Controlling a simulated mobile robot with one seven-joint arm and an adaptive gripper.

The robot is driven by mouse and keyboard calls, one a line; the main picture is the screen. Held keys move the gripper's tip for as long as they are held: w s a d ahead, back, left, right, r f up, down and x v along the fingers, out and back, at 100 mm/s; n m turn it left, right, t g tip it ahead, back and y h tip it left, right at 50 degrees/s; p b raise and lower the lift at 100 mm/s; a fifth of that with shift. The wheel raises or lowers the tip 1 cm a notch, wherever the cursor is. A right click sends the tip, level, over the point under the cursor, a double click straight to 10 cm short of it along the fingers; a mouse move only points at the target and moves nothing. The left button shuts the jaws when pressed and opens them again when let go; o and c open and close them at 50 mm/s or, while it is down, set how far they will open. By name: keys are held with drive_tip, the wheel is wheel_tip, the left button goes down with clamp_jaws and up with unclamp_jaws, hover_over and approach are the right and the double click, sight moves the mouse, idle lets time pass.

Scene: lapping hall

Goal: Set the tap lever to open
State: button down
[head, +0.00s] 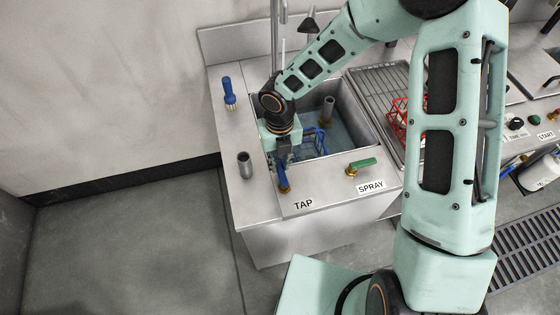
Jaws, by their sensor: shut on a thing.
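The tap lever (282,177) is a blue handle on a brass base, on the sink counter's front ledge behind the TAP label (303,204). It points away from the label, toward the basin. My gripper (283,160) reaches down from above and is shut on the lever's far end. The fingers hide that end, so the exact grip is hard to make out.
A green spray lever (362,163) sits to the right by the SPRAY label (370,187). A metal cup (245,165) and a blue-handled tool (229,93) stand left. A blue basket (316,139) is in the sink (358,128). A red rack (397,118) is further right.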

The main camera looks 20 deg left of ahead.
sight(279, 167)
drive_tip(key=c, duration=1.8)
unclamp_jaws()
drive_tip(key=shift+c, duration=0.2)
wheel_tip(279, 167, up, 12)
